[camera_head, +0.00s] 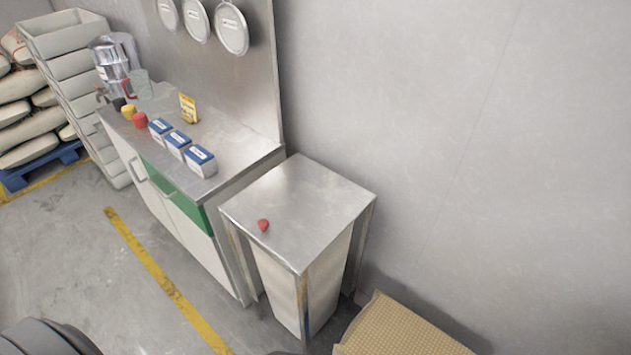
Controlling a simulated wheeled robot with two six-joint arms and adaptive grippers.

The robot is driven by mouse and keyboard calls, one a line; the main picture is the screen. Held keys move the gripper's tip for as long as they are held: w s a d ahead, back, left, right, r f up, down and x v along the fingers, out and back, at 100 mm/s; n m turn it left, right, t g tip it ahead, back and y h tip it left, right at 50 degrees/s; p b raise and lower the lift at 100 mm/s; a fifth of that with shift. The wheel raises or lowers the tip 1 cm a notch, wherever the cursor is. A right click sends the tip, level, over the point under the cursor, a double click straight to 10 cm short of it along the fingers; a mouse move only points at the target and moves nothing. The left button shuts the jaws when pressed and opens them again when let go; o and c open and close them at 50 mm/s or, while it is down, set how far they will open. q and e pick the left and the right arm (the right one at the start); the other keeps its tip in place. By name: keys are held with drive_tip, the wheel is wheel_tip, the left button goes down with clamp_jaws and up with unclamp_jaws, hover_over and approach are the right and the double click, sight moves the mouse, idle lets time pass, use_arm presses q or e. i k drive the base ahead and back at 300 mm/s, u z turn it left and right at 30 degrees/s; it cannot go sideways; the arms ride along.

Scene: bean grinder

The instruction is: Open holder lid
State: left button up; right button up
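A steel-topped stand (300,200) is in the middle of the view, with a small red knob-like piece (263,225) near the front left of its flat top. A tall pale bin (290,290) stands under this top, between the metal legs. I cannot tell whether the top is the holder lid; no raised lid shows. Neither of my grippers shows. A dark rounded part at the bottom left corner appears to be mine.
A steel counter (235,145) with a green drawer front (172,192) holds several blue-white boxes (200,160), a red item (140,120), a yellow item (128,111) and a shiny machine (112,62). A tan box (400,330) is at the lower right. Floor is clear in front.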

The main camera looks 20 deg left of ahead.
sight(298, 208)
drive_tip(key=u, duration=0.7)
drive_tip(key=k, duration=0.35)
drive_tip(key=z, duration=0.75)
